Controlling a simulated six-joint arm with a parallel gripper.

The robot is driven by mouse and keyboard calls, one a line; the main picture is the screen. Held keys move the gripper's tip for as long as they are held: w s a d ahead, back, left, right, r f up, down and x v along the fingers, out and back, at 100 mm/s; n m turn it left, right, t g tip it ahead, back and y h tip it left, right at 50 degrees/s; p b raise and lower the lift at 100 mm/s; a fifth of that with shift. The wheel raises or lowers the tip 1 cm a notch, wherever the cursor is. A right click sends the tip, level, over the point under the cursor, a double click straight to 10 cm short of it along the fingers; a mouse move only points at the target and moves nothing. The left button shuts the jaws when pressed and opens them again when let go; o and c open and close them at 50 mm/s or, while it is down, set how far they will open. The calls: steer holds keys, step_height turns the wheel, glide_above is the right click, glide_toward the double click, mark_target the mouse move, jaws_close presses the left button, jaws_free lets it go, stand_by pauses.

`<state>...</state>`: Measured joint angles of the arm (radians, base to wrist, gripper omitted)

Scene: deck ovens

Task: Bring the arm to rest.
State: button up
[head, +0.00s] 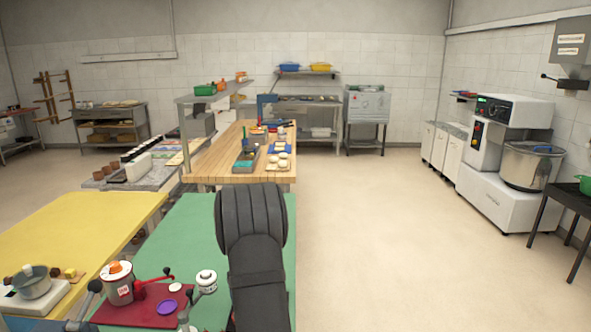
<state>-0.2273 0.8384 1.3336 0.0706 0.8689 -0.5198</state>
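A dark grey, ribbed, rounded part of my own arm rises from the bottom edge in the head view, in front of the right part of a green-topped table (190,235). It hides part of that table's top and right edge. I see no gripper fingers, so whether my gripper is open or holds anything does not show.
A yellow table (75,235) adjoins left. A wooden bench (205,160) stands beyond. Open floor (375,235) lies right, before a mixer (530,165).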

steer(key=shift+r, duration=1.85)
